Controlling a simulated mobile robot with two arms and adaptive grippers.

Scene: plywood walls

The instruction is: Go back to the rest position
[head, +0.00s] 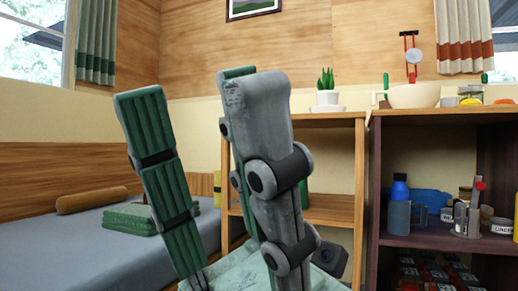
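My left gripper (196,92) fills the middle of the head view, close to the camera, with its fingers pointing up. One finger shows its green ribbed pad with dark bands, and the other shows its grey jointed back. The fingers are well apart, and only wall and furniture show between them, so it is open and empty. The finger bases run out of the picture at the bottom. My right gripper is not in view. The task names no other object.
Behind on the left is a bed (60,223) with folded green cloth (128,218) and a brown roll (92,200). A wooden shelf (335,208) with a potted plant (326,92) stands behind the gripper. A dark shelf (425,243) with bottles and jars stands right, a white bowl (413,96) on top.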

